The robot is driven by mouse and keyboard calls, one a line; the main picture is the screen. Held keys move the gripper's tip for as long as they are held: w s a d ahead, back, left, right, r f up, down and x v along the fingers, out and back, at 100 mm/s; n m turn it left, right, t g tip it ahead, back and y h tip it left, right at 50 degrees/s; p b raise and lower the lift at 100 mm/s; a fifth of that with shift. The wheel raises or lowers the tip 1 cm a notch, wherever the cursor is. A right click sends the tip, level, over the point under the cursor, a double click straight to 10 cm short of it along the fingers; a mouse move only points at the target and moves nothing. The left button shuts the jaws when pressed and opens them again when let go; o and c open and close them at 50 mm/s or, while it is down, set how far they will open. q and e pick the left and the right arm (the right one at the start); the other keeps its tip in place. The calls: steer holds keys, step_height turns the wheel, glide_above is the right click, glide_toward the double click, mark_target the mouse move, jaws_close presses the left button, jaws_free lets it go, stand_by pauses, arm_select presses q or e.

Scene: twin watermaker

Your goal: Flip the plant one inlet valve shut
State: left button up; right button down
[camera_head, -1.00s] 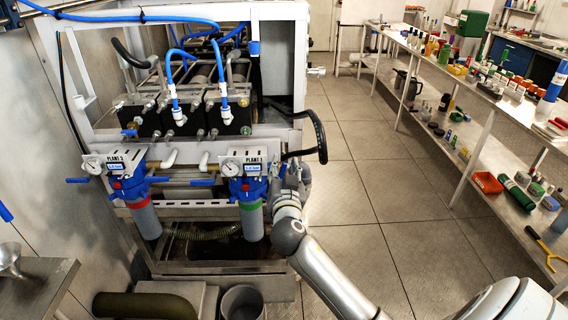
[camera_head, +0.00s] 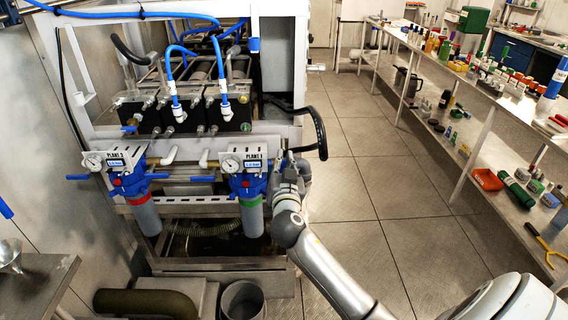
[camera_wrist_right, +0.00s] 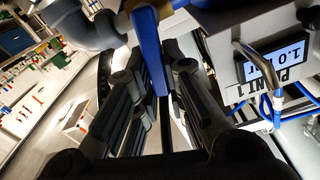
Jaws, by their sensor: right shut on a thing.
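The plant one unit is a blue filter head with a gauge, a small display and a "PLANT 1" label (camera_head: 254,156), above a grey cylinder with a green band (camera_head: 251,215). The label and lit display (camera_wrist_right: 276,63) also show at right in the wrist view. My right gripper (camera_head: 283,172) is at the right side of this head and hides part of it. In the wrist view my right gripper (camera_wrist_right: 158,88) is shut on a long blue valve handle (camera_wrist_right: 149,45), which runs between its fingers. A blue handle (camera_head: 202,179) sticks out level on the head's left. My left gripper is out of view.
The plant two unit (camera_head: 130,180) stands to the left with its own blue handles. A black hose (camera_head: 320,135) loops just above and right of my gripper. A grey bucket (camera_head: 242,300) stands below. The floor to the right is clear up to the loaded shelves (camera_head: 480,90).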

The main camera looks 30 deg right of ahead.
steer(key=shift+w+a+n+b, duration=0.15)
steer(key=shift+a+n+b, duration=0.15)
steer(key=shift+n, duration=0.45)
steer(key=shift+w+a+n+b, duration=0.15)
steer(key=shift+a+n+b, duration=0.1)
steer(key=shift+n, duration=0.5)
steer(key=c, duration=1.6)
jaws_free()
steer(key=shift+o, duration=0.6)
steer(key=shift+s+d+r, duration=0.1)
